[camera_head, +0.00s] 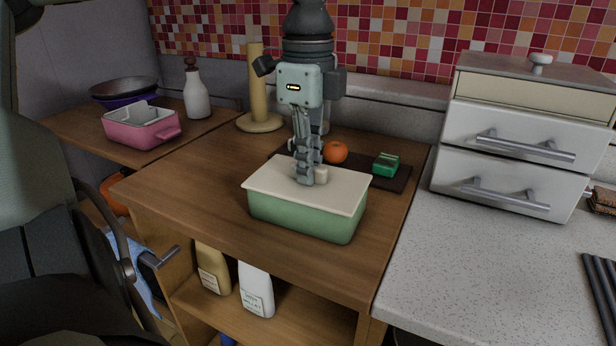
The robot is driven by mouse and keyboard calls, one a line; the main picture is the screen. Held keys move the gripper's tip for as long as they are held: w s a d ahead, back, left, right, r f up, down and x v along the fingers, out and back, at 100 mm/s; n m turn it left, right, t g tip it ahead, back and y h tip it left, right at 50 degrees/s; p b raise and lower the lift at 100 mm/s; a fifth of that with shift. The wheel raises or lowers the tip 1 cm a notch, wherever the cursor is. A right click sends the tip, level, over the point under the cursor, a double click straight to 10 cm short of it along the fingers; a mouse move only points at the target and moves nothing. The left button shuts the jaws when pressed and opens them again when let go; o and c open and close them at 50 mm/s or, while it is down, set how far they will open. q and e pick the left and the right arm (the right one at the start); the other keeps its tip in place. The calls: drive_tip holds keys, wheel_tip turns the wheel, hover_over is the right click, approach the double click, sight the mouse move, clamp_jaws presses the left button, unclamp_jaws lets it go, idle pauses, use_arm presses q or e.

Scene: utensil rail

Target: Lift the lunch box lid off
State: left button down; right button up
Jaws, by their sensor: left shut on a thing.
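The lunch box (300,215) is a green rectangular box on the wooden counter. Its flat cream lid (269,180) lies over the top of the box, and I see no clear gap between them. A small pale knob (321,174) stands at the middle of the lid. My left gripper (311,178) points down over the lid with its fingers shut on the knob, which they partly hide. My right gripper does not show.
A dark board with an orange (335,151) and a green block (386,164) is behind the box. A wooden roll stand (257,95) stands behind left. White drawers (515,130) stand right. The counter left of the box is clear.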

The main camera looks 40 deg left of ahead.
use_arm(q)
drive_tip(key=shift+s+f, duration=0.25)
drive_tip(key=shift+f, duration=0.15)
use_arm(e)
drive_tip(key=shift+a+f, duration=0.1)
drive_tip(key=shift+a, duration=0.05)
use_arm(q)
drive_tip(key=shift+w+r, duration=0.15)
drive_tip(key=shift+r, duration=0.45)
wheel_tip(320, 180, up, 27)
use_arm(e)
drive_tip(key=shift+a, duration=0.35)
use_arm(q)
drive_tip(key=shift+a, duration=0.1)
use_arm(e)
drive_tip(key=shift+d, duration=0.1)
